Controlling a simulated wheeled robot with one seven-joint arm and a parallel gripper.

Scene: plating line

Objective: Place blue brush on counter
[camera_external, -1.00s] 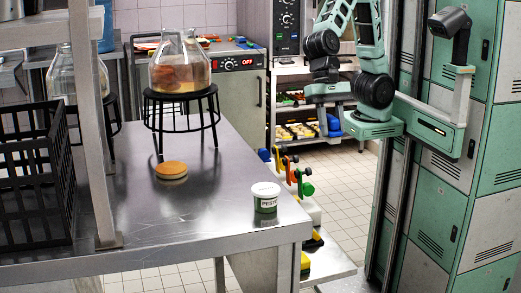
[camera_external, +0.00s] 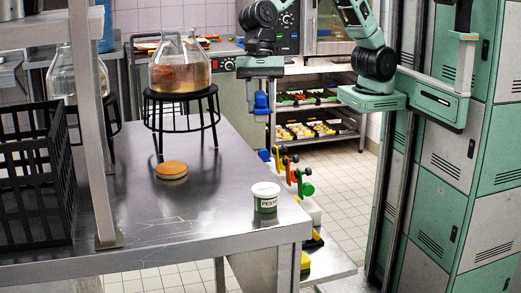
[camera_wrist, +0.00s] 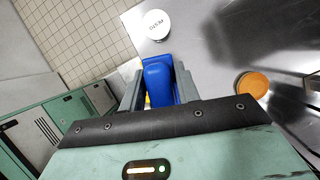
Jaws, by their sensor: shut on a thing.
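My gripper (camera_external: 261,88) is shut on the blue brush (camera_external: 261,103). In the external view it holds the brush in the air, over or just beyond the right edge of the steel counter (camera_external: 225,185). In the wrist view the blue brush (camera_wrist: 158,82) sits between the two grey fingers of my gripper (camera_wrist: 157,90). The brush's lower end is hidden in that view.
A pesto tub (camera_external: 265,197) and an orange-topped round thing (camera_external: 171,170) stand on the counter. A glass jar (camera_external: 180,60) rests on a black stand (camera_external: 182,100). A black crate (camera_external: 35,190) is at left. The counter's middle is clear. Coloured tools (camera_external: 291,170) hang beyond its right edge.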

